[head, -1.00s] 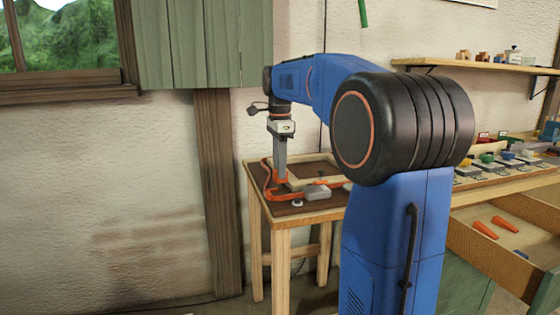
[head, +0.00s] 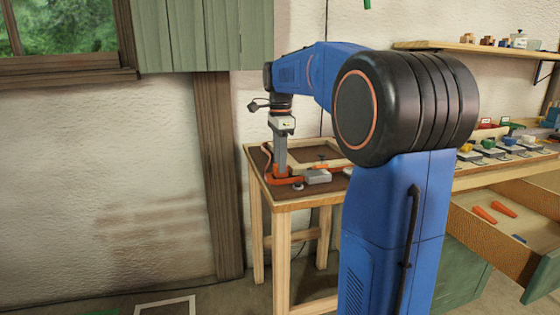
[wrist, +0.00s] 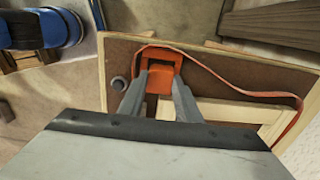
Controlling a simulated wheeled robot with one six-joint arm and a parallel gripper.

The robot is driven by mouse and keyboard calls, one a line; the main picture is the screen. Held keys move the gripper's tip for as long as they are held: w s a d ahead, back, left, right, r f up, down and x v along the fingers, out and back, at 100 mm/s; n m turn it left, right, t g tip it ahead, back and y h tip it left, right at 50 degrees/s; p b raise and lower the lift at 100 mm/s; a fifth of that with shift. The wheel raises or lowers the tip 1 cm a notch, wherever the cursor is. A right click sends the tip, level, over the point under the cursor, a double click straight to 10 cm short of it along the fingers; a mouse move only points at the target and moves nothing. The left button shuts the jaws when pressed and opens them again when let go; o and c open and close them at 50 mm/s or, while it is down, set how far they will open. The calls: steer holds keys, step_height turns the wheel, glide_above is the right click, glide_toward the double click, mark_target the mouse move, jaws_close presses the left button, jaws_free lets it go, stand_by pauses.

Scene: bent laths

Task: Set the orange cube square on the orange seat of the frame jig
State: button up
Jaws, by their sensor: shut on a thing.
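My gripper (wrist: 160,76) points down over the bench and is shut on the orange cube (wrist: 160,83), which shows between its two grey fingers in the wrist view. The orange seat (wrist: 158,51) of the frame jig shows as an orange rim around and beyond the cube. I cannot tell whether the cube touches the seat floor or sits square. The frame jig's pale wooden bars (wrist: 225,111) lie on a dark brown board. In the head view my gripper (head: 281,168) is low at the jig, and the cube is hard to separate from the orange seat.
A thin orange lath (wrist: 255,86) curves right from the seat. A grey block (head: 318,177) and a small round knob (wrist: 118,83) are close by on the bench (head: 300,203). An open drawer (head: 512,225) is at the right.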

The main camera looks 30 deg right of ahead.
steer(key=shift+f, duration=0.55)
steer(key=o, duration=1.1)
step_height(320, 180, up, 17)
steer(key=s+a+f+n+t, duration=0.1)
steer(key=s+a+f+n, duration=0.45)
steer(key=s, duration=0.25)
steer(key=s+a+f+n+t, duration=0.1)
steer(key=s+a+f+n, duration=0.45)
steer(key=s+f, duration=0.2)
steer(key=s+a+f+n+t, duration=0.1)
steer(key=s+a+f+n, duration=0.1)
steer(key=s+f+n, duration=0.3)
steer(key=s+a+f+n+t, duration=0.1)
steer(key=s+a+f+n, duration=0.1)
steer(key=s+f+n, duration=0.3)
steer(key=s+f, duration=0.4)
steer(key=f, duration=0.5)
steer(key=shift+s+a+t, duration=0.35)
steer(key=shift+a+t, duration=0.05)
